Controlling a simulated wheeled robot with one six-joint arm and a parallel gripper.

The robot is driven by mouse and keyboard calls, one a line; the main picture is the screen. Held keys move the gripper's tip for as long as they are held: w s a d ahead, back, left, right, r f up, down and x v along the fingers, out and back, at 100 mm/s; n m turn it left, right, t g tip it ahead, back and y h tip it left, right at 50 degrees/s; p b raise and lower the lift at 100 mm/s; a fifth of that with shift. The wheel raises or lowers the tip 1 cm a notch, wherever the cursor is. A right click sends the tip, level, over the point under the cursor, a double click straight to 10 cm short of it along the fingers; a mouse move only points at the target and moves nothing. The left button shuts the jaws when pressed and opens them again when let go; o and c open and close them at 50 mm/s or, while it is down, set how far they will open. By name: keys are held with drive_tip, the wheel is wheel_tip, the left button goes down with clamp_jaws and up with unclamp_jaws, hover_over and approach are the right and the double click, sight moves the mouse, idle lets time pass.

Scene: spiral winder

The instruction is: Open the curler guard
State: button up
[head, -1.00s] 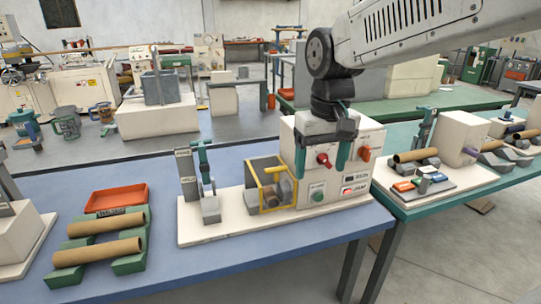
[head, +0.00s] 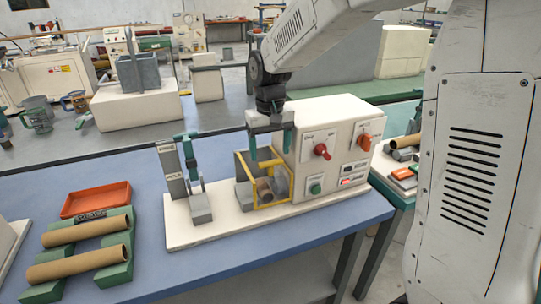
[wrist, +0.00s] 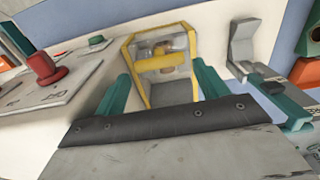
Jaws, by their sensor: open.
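The curler guard (head: 265,203) is a yellow frame with clear panels, on the left side of the cream control box (head: 335,140). It stands around the curler, where a brown roll shows inside. It also shows in the wrist view (wrist: 128,62), ahead of the fingers. My gripper (head: 270,155) has green fingers, set apart with nothing between them. It points down above the guard. In the wrist view my gripper (wrist: 160,72) has one finger on each side of the yellow frame; I cannot tell whether either touches it.
The box carries a red knob (head: 322,151), an orange knob (head: 365,139) and a green button (head: 315,188). A grey post with a green clamp (head: 190,160) stands left of the guard. Farther left are an orange tray (head: 96,199) and cardboard tubes (head: 85,232) on green rests.

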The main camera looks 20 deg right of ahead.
sight(263, 170)
drive_tip(key=shift+d+f, duration=0.1)
drive_tip(key=shift+f, duration=1.25)
